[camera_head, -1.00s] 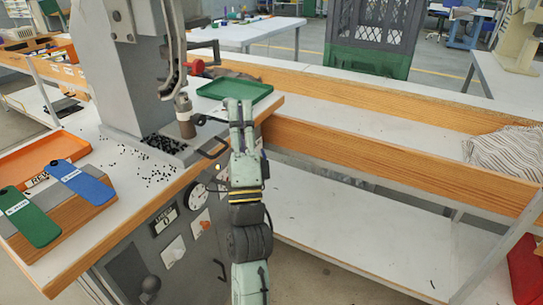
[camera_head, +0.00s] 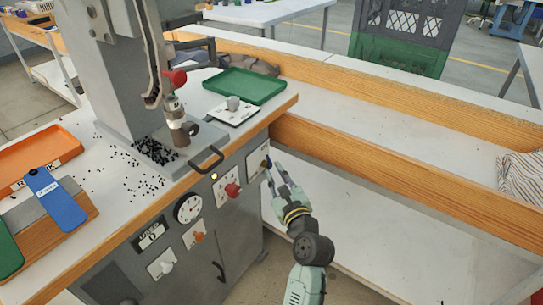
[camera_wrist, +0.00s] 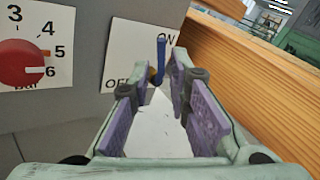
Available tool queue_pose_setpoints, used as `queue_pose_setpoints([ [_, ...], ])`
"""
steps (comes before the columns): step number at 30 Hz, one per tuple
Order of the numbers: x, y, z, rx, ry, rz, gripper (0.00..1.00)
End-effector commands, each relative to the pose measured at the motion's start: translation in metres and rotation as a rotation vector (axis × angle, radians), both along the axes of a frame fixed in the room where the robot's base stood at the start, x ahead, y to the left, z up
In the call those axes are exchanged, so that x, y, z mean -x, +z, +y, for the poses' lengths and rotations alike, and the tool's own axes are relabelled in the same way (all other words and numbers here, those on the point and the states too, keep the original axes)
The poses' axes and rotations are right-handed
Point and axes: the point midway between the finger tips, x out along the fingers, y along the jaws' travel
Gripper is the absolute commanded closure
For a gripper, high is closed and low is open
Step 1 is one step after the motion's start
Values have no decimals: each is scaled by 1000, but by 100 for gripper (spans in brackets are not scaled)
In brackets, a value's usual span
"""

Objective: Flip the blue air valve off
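The blue air valve lever (camera_wrist: 161,58) stands upright on a white plate (camera_wrist: 138,45) in the wrist view, pointing toward the ON label. OFF is printed at the plate's lower left. A brass-coloured part shows at the lever's base, partly hidden by my left finger. My gripper (camera_wrist: 165,82) is open, its purple-padded fingers on either side of the lever in the picture; I cannot tell whether either touches it. In the head view, my gripper (camera_head: 270,170) is low at the right end of the press cabinet's front, with the small blue lever (camera_head: 265,163) near its fingertips.
A red knob (camera_wrist: 20,62) on a numbered dial sits left of the valve. A wooden bench edge (camera_wrist: 245,70) runs close on the right. In the head view, a black handle (camera_head: 206,161) juts out above the panel, near a gauge (camera_head: 188,208).

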Motion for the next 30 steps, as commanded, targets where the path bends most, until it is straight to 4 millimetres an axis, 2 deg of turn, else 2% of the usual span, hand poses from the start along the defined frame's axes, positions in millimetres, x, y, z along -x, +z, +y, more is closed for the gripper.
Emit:
queue_pose_setpoints([
  [6,-40,3,13,0,1,-2,83],
  [12,-62,2,20,2,-1,-2,83],
  [23,-67,1,21,2,-3,-3,83],
  [30,-66,1,21,2,-3,-3,98],
])
